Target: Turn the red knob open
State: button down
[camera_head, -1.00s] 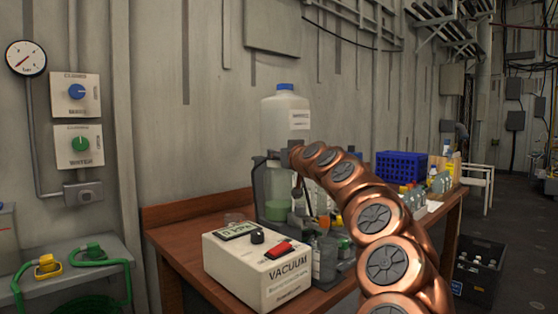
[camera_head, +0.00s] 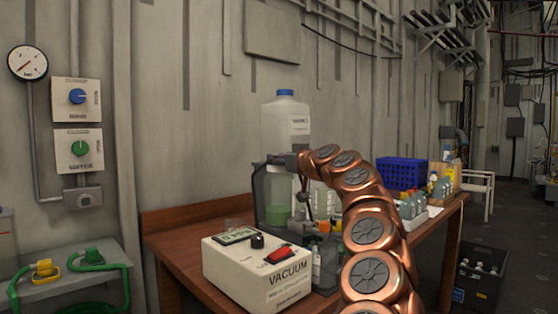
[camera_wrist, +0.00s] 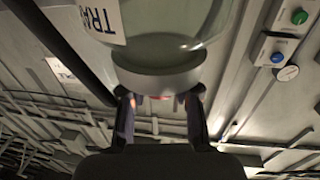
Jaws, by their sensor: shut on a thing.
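In the wrist view my gripper (camera_wrist: 160,100) has its two dark fingers on either side of a small red part, the red knob (camera_wrist: 160,97), just by the grey collar of a translucent vessel (camera_wrist: 170,40). Only a sliver of the knob shows; its turn position cannot be read. The vessel carries a label beginning "TRA". In the head view my copper arm curves over the bench to a dark wrist near a clear jar with green liquid (camera_head: 278,215). The knob and the fingertips are not clearly visible there.
A large blue-capped bottle (camera_head: 286,122) stands behind the jar. A blue crate (camera_head: 401,172) and several bottles are to the right. A gauge (camera_head: 27,62) hangs left.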

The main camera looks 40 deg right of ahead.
jog(key=shift+r, duration=0.15)
jog(key=c, duration=0.8)
grip_release()
jog(key=shift+s, duration=0.15)
jog(key=s+a, duration=0.2)
jog(key=s, duration=0.9)
jog(key=shift+s, duration=0.3)
